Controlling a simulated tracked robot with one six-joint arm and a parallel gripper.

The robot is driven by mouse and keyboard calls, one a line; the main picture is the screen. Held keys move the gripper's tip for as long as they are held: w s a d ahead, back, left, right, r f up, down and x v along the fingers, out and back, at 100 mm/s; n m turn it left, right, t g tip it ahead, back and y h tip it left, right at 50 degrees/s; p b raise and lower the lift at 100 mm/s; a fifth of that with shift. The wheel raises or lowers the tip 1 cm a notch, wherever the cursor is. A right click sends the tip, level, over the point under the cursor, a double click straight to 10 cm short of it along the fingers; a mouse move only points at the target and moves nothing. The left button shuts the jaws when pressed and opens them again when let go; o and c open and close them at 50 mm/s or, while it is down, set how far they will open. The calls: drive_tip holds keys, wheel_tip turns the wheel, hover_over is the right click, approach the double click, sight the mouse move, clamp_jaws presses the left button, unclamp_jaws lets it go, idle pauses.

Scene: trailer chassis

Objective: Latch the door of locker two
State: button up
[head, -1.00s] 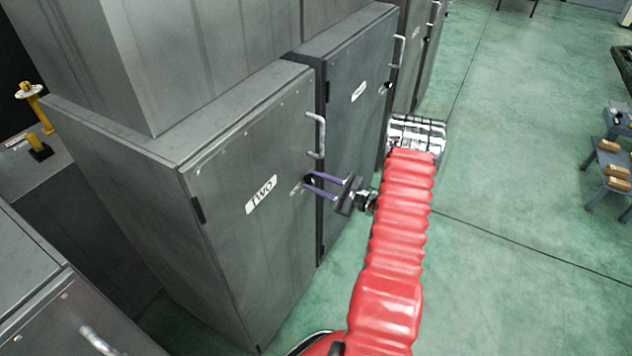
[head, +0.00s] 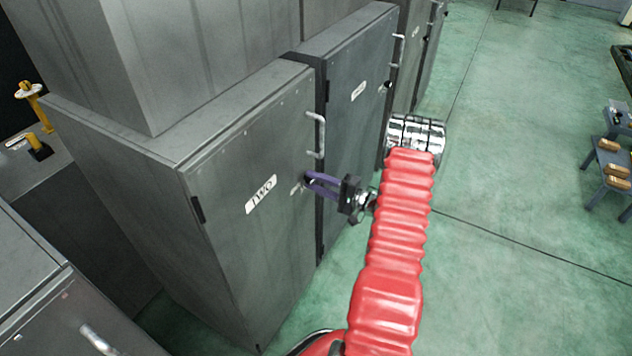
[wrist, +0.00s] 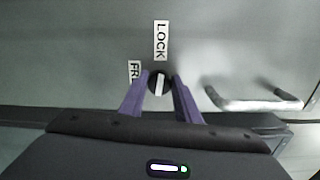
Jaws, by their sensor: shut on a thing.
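Locker two (head: 245,215) is a grey steel cabinet with a TWO label on its door; the door looks closed, flush with its frame. In the wrist view the latch is a round black knob (wrist: 153,80) with a white bar on its face. The bar lines up with the LOCK label (wrist: 160,40). The FREE label (wrist: 134,70) is partly hidden by a finger. My gripper (wrist: 160,84) has its purple fingers on either side of the knob, shut on it. In the head view my gripper (head: 308,182) reaches the door below its handle, and its fingertips hide the knob.
The door's bar handle (head: 320,135) stands out just above my gripper; it is at the right in the wrist view (wrist: 255,104). Another grey locker (head: 355,110) adjoins on the right. Open green floor (head: 500,200) lies to the right of my red arm.

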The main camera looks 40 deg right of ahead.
drive_tip(key=shift+a+f+n, duration=0.1)
drive_tip(key=shift+f+n, duration=0.05)
drive_tip(key=shift+n, duration=0.45)
drive_tip(key=o, duration=1)
drive_tip(key=shift+s, duration=0.1)
drive_tip(key=v, duration=1.3)
drive_tip(key=shift+s, duration=0.35)
